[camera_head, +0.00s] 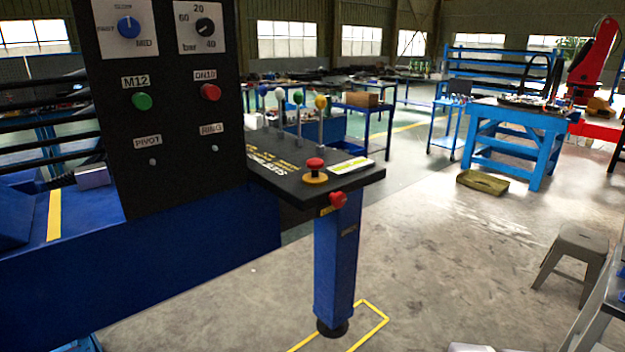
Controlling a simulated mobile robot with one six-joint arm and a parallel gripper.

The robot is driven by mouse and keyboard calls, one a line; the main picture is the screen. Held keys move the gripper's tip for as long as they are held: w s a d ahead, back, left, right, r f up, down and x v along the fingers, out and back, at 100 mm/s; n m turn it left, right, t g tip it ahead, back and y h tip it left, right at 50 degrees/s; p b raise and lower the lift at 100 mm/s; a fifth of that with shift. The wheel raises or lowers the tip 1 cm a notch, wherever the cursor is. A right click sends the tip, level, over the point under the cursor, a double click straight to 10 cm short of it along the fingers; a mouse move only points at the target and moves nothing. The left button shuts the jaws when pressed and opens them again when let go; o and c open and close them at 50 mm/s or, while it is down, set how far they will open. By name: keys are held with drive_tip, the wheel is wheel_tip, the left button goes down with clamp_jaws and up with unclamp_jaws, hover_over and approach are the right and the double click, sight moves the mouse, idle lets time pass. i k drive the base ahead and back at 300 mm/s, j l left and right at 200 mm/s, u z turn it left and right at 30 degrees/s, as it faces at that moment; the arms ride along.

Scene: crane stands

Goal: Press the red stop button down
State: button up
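A red mushroom-shaped button (315,164) stands raised on a yellow round base on the black top plate (352,177) of a control stand, near its front edge. Another red knob (337,199) with a yellow label sits just below, on the plate's front edge. A flat red button (210,92) is on the upright black panel to the left. No writing that says stop is readable on any of them. I cannot make out my gripper in this view.
The black panel (170,120) also bears dials and a green button (142,101). Several levers with coloured balls (320,102) rise behind the red button. A blue post (336,262) supports the plate. A grey stool (575,255) stands right; the floor between is open.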

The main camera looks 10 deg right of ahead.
sight(314, 163)
drive_tip(key=i+l+u, duration=0.45)
drive_tip(key=l, duration=0.15)
drive_tip(key=i+l+u, duration=0.35)
drive_tip(key=l+u, duration=0.15)
drive_tip(key=l, duration=0.25)
drive_tip(key=i+l+u, duration=0.2)
drive_tip(key=l+u, duration=0.25)
drive_tip(key=l, duration=0.35)
drive_tip(key=l+u, duration=0.45)
drive_tip(key=l, duration=0.4)
drive_tip(key=l+u, duration=0.5)
drive_tip(key=l, duration=0.4)
drive_tip(key=k, duration=0.05)
